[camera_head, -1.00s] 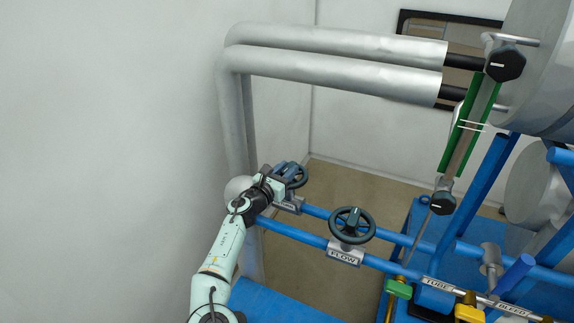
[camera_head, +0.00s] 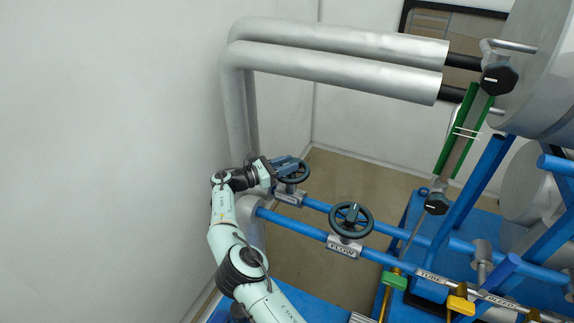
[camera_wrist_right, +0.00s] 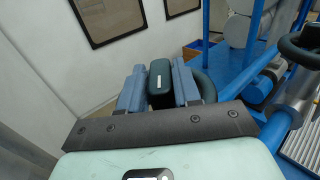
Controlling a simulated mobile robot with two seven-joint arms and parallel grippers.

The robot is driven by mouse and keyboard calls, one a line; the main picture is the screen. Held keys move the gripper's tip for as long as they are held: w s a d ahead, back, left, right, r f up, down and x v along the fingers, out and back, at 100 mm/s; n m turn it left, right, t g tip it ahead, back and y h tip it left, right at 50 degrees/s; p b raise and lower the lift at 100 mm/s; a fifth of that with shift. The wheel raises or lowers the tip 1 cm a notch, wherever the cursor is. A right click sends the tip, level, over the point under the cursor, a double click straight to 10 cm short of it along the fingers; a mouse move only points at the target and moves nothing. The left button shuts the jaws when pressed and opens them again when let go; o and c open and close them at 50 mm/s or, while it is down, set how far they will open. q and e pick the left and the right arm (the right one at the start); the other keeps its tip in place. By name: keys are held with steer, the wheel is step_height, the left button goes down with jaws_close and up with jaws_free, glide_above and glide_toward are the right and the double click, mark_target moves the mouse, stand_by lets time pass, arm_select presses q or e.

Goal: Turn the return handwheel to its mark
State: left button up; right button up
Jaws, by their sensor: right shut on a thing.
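The return handwheel (camera_head: 302,178) is dark, with a label plate (camera_head: 289,197) below it on the rear blue pipe; the plate is too small to read surely. My right gripper (camera_head: 291,167) reaches it from the left and hides part of the wheel. In the right wrist view, the two blue fingers (camera_wrist_right: 160,84) are shut on a dark upright block, the wheel's grip (camera_wrist_right: 160,72), which bears a white line. Part of the wheel's rim (camera_wrist_right: 205,86) shows behind the right finger. The mark for the wheel cannot be made out. My left gripper is not in view.
The flow handwheel (camera_head: 351,220) stands on the nearer blue pipe, right of my arm. Large silver pipes (camera_head: 340,70) run behind and above. Green (camera_head: 394,280) and yellow (camera_head: 460,305) handles sit at the lower right. A bare wall (camera_head: 100,150) lies left.

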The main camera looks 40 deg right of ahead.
steer(key=shift+r+g, duration=0.1)
steer(key=shift+g, duration=0.2)
stand_by(0.4)
steer(key=o, duration=1)
steer(key=shift+c, duration=0.2)
steer(key=v, duration=0.7)
steer(key=shift+a, duration=0.3)
